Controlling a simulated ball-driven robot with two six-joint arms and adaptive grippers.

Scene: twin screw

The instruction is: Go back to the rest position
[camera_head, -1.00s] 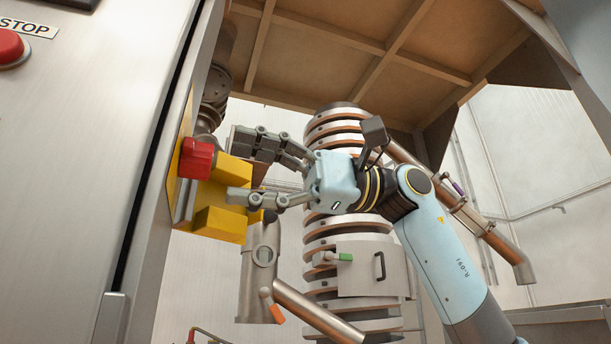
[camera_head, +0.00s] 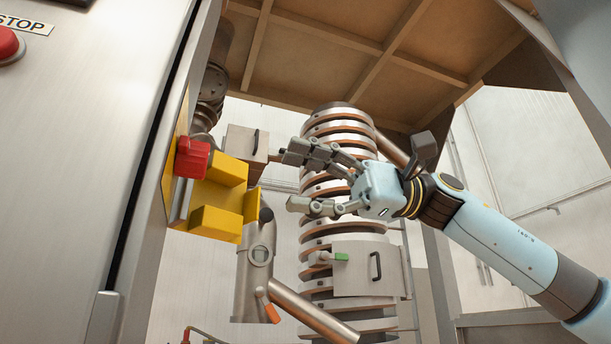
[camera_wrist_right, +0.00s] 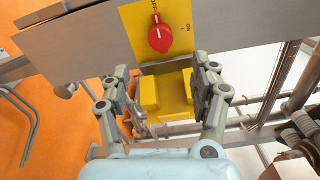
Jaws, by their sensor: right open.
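My right gripper (camera_head: 300,180) is open and empty in the head view, in front of the ringed metal column. Its fingers point left toward a yellow bracket (camera_head: 215,222) and stand clear of it. A red rotary knob (camera_head: 192,158) sits on the yellow plate at the panel's edge. In the right wrist view, my right gripper (camera_wrist_right: 165,92) has its fingers spread, with the yellow bracket (camera_wrist_right: 175,93) seen between them. The red knob (camera_wrist_right: 161,37) shows above, on its yellow plate beside ON and OFF lettering. My left gripper is not in view.
A large metal cabinet panel (camera_head: 95,150) with a red stop button (camera_head: 8,44) fills the left. The ringed column (camera_head: 335,225) stands behind my right gripper. A pipe with an orange-tipped lever (camera_head: 268,308) is below. A brown panelled ceiling (camera_head: 340,40) hangs above.

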